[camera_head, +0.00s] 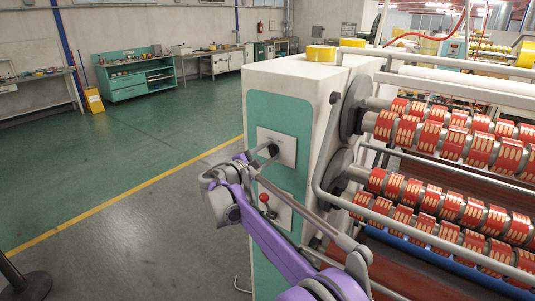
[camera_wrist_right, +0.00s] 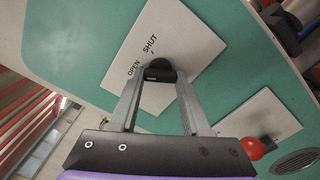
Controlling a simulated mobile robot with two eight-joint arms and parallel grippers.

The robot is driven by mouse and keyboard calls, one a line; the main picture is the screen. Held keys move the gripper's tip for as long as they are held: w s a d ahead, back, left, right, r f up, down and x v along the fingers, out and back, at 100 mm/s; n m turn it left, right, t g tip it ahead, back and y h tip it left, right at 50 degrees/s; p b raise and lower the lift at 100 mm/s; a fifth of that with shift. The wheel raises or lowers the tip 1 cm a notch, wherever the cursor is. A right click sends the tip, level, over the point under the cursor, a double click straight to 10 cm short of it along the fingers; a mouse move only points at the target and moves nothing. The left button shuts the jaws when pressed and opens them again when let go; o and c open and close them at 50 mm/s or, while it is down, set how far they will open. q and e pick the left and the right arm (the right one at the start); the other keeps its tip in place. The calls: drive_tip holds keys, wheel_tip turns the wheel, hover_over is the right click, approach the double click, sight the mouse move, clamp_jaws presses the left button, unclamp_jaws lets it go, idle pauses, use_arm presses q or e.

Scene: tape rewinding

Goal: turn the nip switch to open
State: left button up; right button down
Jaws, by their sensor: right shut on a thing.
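The nip switch is a black knob (camera_wrist_right: 160,70) on a white plate (camera_wrist_right: 190,42) printed OPEN and SHUT. The plate (camera_head: 288,153) is set in the teal front panel of the white machine cabinet. My right gripper (camera_wrist_right: 160,76) is shut on the knob, with one grey finger on each side of it. In the head view my right gripper (camera_head: 267,153) reaches the plate from the lower left. The fingers partly cover the knob, and I cannot tell exactly which word it points to. My left gripper is in neither view.
Below the switch is a second plate with a red ball lever (camera_head: 264,198), close to my right arm. To the right are rollers with red-and-cream rings (camera_head: 440,140) and metal rails. A yellow tape roll (camera_head: 321,53) sits on the cabinet. The floor at left is open.

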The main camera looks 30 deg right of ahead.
drive_tip(key=shift+c, duration=1.8)
unclamp_jaws()
drive_tip(key=b+v, duration=0.1)
drive_tip(key=v, duration=1)
drive_tip(key=shift+w, duration=0.1)
drive_tip(key=s+a+f+m+g+y, duration=0.1)
drive_tip(key=s+f+m+y, duration=0.3)
drive_tip(key=s+f, duration=0.65)
drive_tip(key=s+a+f+m+g+y, duration=0.1)
drive_tip(key=s+f+m+y, duration=0.1)
drive_tip(key=s+f+y, duration=0.85)
drive_tip(key=s+a+f+m+y, duration=0.1)
drive_tip(key=s+a+f+m, duration=0.1)
drive_tip(key=s, duration=0.5)
drive_tip(key=s+a+f+m+y, duration=0.1)
drive_tip(key=s+a+f+m, duration=0.1)
drive_tip(key=s+a+f, duration=0.3)
drive_tip(key=shift+s+a+f+m, duration=0.2)
drive_tip(key=shift+s+a+m, duration=0.1)
drive_tip(key=shift+s+a, duration=0.75)
